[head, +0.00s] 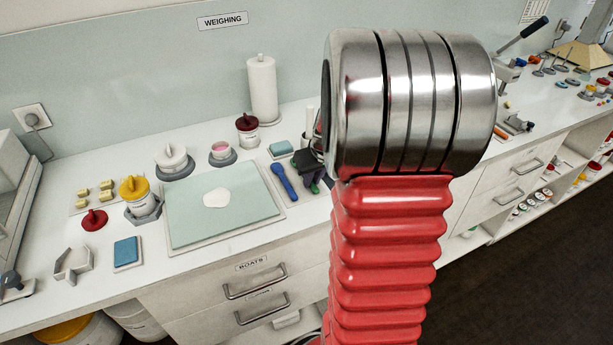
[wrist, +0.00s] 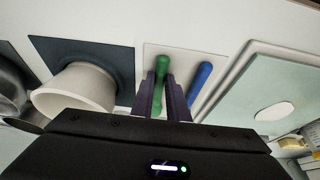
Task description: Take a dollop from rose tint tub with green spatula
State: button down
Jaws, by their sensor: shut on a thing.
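The green spatula (wrist: 162,66) lies between the purple fingers of my gripper (wrist: 163,88) in the wrist view, which are shut on its handle. It is over the pale rest beside the blue spatula; I cannot tell whether it touches the rest. In the head view my gripper (head: 312,176) is partly hidden behind my arm, with only a bit of green at its tips. The open tub with pink content (head: 220,150), which looks like the rose tint tub, stands at the back in a grey holder, left of my gripper and apart from it. A dark red lid (head: 95,219) lies at the left.
The blue spatula (head: 284,182) lies close left of my gripper. A pale green slab (head: 185,222) carries a white dollop (head: 216,198). Lidded tubs (head: 247,128) and a paper roll (head: 262,92) stand behind. A cream pot (wrist: 75,92) is near the fingers.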

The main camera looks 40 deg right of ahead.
notch_tip(320, 180, up, 10)
dwell(0.7)
dwell(0.5)
